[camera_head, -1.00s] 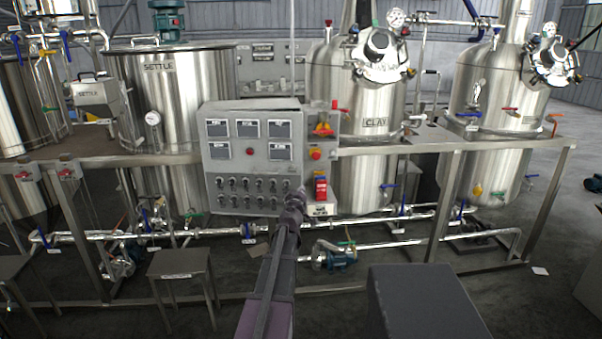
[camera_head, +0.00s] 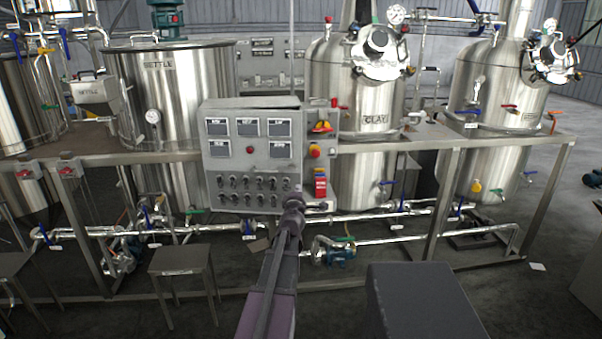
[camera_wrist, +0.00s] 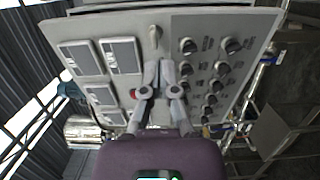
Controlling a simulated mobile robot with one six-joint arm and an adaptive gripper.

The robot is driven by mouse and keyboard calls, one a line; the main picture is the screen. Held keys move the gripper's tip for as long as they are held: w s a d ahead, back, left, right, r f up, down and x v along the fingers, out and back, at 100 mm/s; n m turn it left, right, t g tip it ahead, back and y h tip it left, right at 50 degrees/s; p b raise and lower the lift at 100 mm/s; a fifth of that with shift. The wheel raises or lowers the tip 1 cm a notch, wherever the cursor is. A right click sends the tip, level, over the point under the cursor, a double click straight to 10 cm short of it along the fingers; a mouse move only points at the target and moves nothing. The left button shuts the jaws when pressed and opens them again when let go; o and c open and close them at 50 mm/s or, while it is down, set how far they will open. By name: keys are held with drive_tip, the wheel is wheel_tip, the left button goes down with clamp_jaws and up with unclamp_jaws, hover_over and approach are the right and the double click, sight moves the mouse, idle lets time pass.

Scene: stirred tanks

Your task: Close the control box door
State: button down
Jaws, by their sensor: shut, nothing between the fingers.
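The grey control box (camera_head: 268,104) is mounted on the frame at the centre of the head view. A small grey latch (camera_wrist: 155,33) sits near that edge. My gripper (camera_wrist: 163,66) is shut and empty, its fingertips in front of the door, just short of the latch in the picture. Contact cannot be told.
A side panel with a red-and-yellow switch (camera_head: 322,127) adjoins the box on the right. Steel tanks (camera_head: 365,165) stand behind the frame rail (camera_head: 410,147). Pipes (camera_head: 400,237) run below. A stool (camera_head: 180,259) stands at lower left.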

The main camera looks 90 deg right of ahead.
sight(301, 169)
drive_tip(key=d, duration=1.4)
drive_tip(key=shift+s, duration=0.4)
